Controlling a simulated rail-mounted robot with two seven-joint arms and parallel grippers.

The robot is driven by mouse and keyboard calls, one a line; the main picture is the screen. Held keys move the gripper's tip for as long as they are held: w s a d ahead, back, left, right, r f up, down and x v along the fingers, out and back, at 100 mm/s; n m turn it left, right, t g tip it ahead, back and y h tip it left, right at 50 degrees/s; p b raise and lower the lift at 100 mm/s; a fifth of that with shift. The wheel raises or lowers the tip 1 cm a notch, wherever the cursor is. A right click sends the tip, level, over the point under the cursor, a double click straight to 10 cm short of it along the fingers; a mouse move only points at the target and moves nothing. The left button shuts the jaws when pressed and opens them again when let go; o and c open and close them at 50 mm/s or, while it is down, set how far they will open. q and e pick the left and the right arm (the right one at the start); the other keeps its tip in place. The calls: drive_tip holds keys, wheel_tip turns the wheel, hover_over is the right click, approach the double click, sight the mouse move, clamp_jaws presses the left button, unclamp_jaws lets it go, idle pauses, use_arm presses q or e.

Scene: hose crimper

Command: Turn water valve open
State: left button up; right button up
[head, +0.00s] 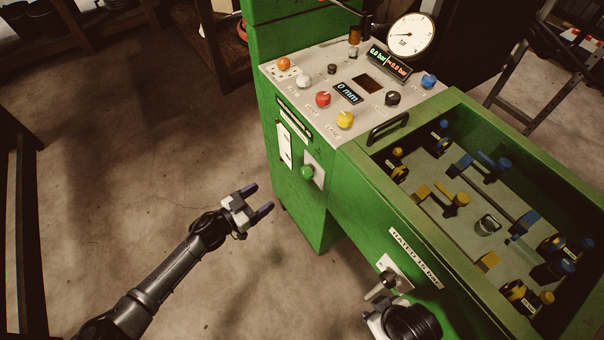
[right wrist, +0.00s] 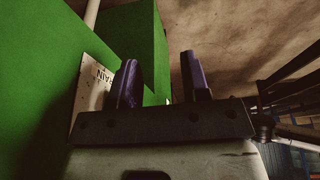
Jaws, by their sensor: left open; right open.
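My left gripper (head: 262,201) is open and empty, left of the cabinet.
The green cabinet (head: 345,205) has a control panel (head: 300,60) with coloured knobs and a dial gauge (head: 410,36). A green knob (head: 307,172) sits on its front. An open green tub (head: 455,225) with several fittings is at right. The floor at left is clear.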

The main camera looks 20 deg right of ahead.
sight(304, 174)
use_arm(q)
drive_tip(key=shift+n+g+h, duration=0.4)
drive_tip(key=shift+h, duration=0.2)
drive_tip(key=b+x, duration=0.1)
drive_tip(key=x, duration=0.3)
drive_tip(key=s+b+x, duration=0.1)
drive_tip(key=b+x, duration=0.1)
drive_tip(key=x, duration=0.2)
drive_tip(key=b+x, duration=0.2)
drive_tip(key=x, duration=0.2)
drive_tip(key=shift+s+d+r, duration=0.2)
drive_tip(key=shift+s+r, duration=0.05)
drive_tip(key=shift+r, duration=0.1)
drive_tip(key=shift+b+x, duration=0.35)
drive_tip(key=shift+x, duration=0.6)
drive_tip(key=shift+r, duration=0.1)
drive_tip(key=shift+c, duration=0.4)
drive_tip(key=shift+a, duration=0.1)
drive_tip(key=c, duration=0.8)
drive_tip(key=shift+c, duration=0.2)
